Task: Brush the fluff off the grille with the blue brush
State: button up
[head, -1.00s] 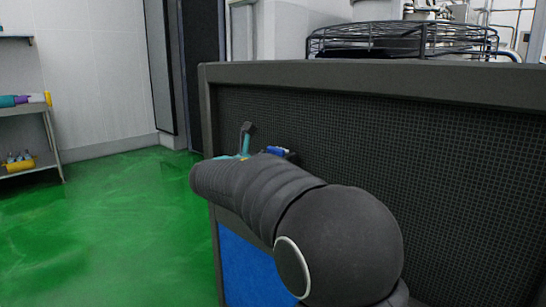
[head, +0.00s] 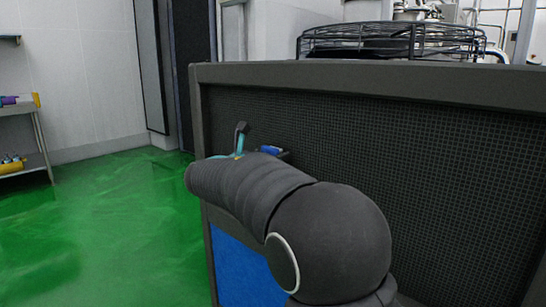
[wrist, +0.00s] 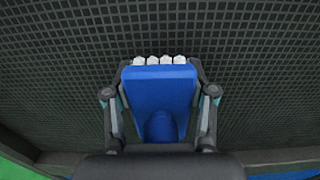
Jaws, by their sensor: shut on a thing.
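The grille (head: 400,165) is a dark mesh panel in a grey frame, and it fills most of the wrist view (wrist: 60,70). My gripper (wrist: 160,88) is shut on the blue brush (wrist: 158,95), with a finger on each side of it. The brush's white bristle tufts (wrist: 160,60) point up the wrist picture, over the mesh. I cannot tell whether they touch it. In the head view, a bit of the blue brush (head: 271,150) shows past my arm, near the grille's left part. Most of the gripper is hidden there. I cannot make out any fluff.
A blue panel (head: 245,270) lies below the grille at the left. A round black wire guard (head: 395,40) shows behind the frame's top. A shelf (head: 35,165) with coloured items stands at the far left. The green floor (head: 110,225) between is clear.

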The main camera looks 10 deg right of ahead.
aim_at(292, 155)
jog(key=shift+w+d, duration=0.2)
jog(key=shift+d, duration=0.15)
jog(key=shift+s+d+r+b, duration=0.1)
jog(key=shift+s+d+b, duration=0.15)
jog(key=shift+s+d, duration=0.45)
jog(key=shift+s+d+b, duration=0.25)
jog(key=shift+s+d, duration=0.15)
jog(key=shift+s, duration=0.55)
jog(key=shift+d, duration=0.1)
jog(key=shift+w, duration=0.15)
jog(key=shift+w+a+p, duration=0.6)
jog(key=shift+w, duration=0.15)
jog(key=shift+w+a, duration=0.55)
jog(key=shift+w, duration=0.3)
jog(key=shift+s+a, duration=0.1)
